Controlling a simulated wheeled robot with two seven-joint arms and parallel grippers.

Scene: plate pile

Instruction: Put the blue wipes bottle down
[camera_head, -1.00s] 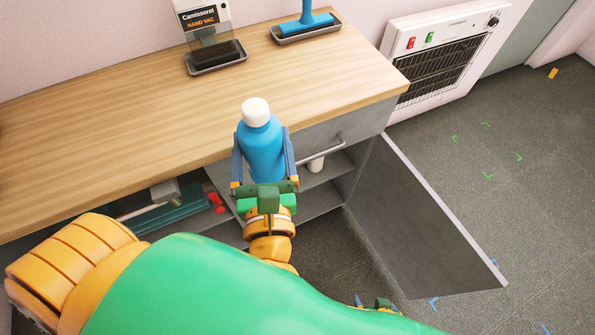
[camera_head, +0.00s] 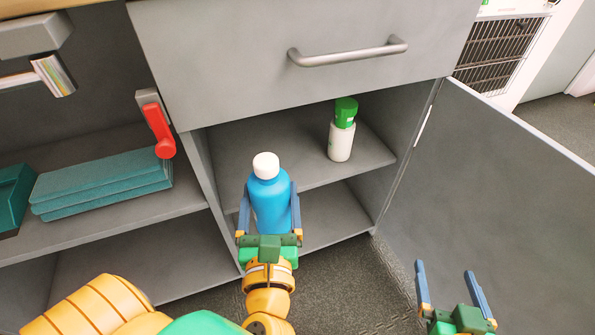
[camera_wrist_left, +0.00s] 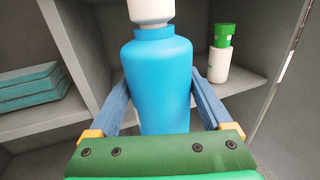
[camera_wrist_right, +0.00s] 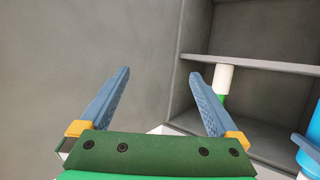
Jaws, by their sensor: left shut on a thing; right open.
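The blue wipes bottle (camera_head: 269,198) with a white cap is upright between the fingers of my left gripper (camera_head: 269,215), which is shut on it. In the head view it appears in front of the open cabinet's upper shelf (camera_head: 270,158); whether it touches the shelf cannot be told. The bottle (camera_wrist_left: 160,80) fills the middle of the left wrist view. My right gripper (camera_head: 452,290) is open and empty, low at the right near the open door. In the right wrist view its fingers (camera_wrist_right: 158,100) have nothing between them.
A white bottle with a green cap (camera_head: 341,138) stands on the upper shelf toward the right. The shelf's left part looks clear. A drawer with a handle (camera_head: 348,52) is above. The cabinet door (camera_head: 490,190) stands open at right. Teal folded cloths (camera_head: 100,183) lie in the left compartment.

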